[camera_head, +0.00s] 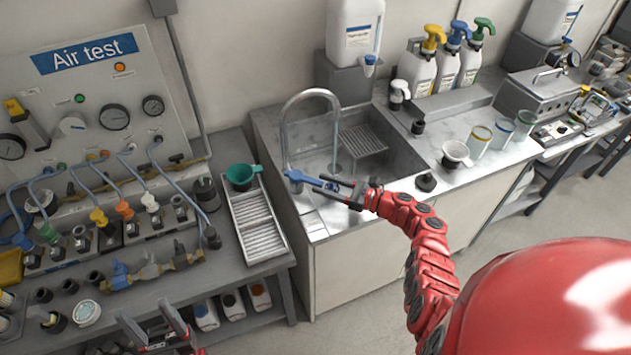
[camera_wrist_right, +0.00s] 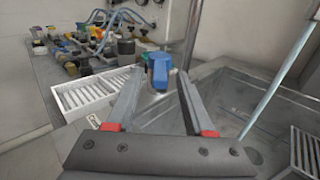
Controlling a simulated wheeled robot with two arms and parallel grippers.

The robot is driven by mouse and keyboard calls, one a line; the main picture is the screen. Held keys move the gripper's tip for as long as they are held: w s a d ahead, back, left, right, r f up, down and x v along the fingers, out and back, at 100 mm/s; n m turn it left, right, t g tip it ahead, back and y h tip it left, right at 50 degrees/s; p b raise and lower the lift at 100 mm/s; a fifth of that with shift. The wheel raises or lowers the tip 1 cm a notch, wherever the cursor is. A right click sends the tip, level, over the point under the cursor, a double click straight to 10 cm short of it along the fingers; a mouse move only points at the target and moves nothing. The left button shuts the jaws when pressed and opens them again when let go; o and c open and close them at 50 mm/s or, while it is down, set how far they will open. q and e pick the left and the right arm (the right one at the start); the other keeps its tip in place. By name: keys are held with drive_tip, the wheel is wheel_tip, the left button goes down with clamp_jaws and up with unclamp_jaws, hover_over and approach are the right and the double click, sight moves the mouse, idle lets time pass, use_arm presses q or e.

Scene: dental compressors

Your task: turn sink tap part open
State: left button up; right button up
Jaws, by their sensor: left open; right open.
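The sink tap has a blue lever handle (camera_head: 304,179) on a grey base at the sink's front-left corner. A curved metal spout (camera_head: 311,95) rises over the sink basin (camera_head: 385,150). My right gripper (camera_head: 325,187) reaches in from the right at the handle. In the right wrist view, the blue handle (camera_wrist_right: 158,70) shows between the tips of the open right gripper (camera_wrist_right: 157,82). I cannot tell whether a finger touches it. My left gripper (camera_head: 155,338) is open and empty at the bottom left, partly cut off by the frame edge.
A white slotted tray (camera_head: 258,225) with a green funnel (camera_head: 241,176) lies left of the sink. The air test panel (camera_head: 90,90) and its hoses stand further left.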

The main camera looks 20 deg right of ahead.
drive_tip(key=b+v, duration=0.2)
drive_tip(key=v, duration=1.2)
drive_tip(key=shift+r, duration=0.1)
